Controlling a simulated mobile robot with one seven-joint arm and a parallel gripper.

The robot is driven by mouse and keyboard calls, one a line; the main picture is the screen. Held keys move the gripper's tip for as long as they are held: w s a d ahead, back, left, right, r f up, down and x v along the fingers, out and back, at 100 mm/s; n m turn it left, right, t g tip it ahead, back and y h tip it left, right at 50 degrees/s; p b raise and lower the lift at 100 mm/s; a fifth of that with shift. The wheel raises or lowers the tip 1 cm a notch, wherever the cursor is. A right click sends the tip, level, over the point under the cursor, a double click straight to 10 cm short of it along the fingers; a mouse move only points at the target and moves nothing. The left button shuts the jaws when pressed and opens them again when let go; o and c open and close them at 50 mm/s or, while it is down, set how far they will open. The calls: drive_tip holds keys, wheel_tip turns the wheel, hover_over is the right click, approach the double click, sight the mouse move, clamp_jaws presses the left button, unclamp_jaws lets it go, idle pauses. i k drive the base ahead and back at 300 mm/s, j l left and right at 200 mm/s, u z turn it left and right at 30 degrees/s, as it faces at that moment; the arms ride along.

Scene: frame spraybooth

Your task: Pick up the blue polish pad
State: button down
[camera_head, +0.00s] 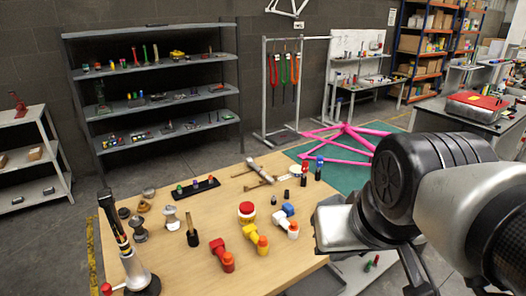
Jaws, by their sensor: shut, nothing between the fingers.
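A small blue piece (288,209), which looks like the blue polish pad, lies on the wooden table (200,275) right of its middle. It sits close behind a white tool with an orange end (287,226); I cannot tell whether they touch. My arm comes in from the right, its grey and black links over the table's right edge, right of the blue piece. I cannot make out gripper fingers in this view; they are hidden or out of frame. Nothing of mine visibly touches the blue piece.
A red and white round tin (246,211) and yellow (256,239) and red (222,254) tools stand left of the blue piece. Blue- and red-topped bottles (311,170) stand behind. A black rack (195,189) lies farther left. The table's front middle is fairly clear.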

sight(287, 208)
drive_tip(key=i+l+u, duration=0.4)
drive_tip(key=l, duration=0.25)
drive_tip(key=i+l+u, duration=0.2)
drive_tip(key=l+u, duration=0.2)
drive_tip(key=l, duration=0.3)
drive_tip(key=i+l+u, duration=0.2)
drive_tip(key=l, duration=0.2)
drive_tip(key=k+j, duration=0.05)
drive_tip(key=k, duration=0.05)
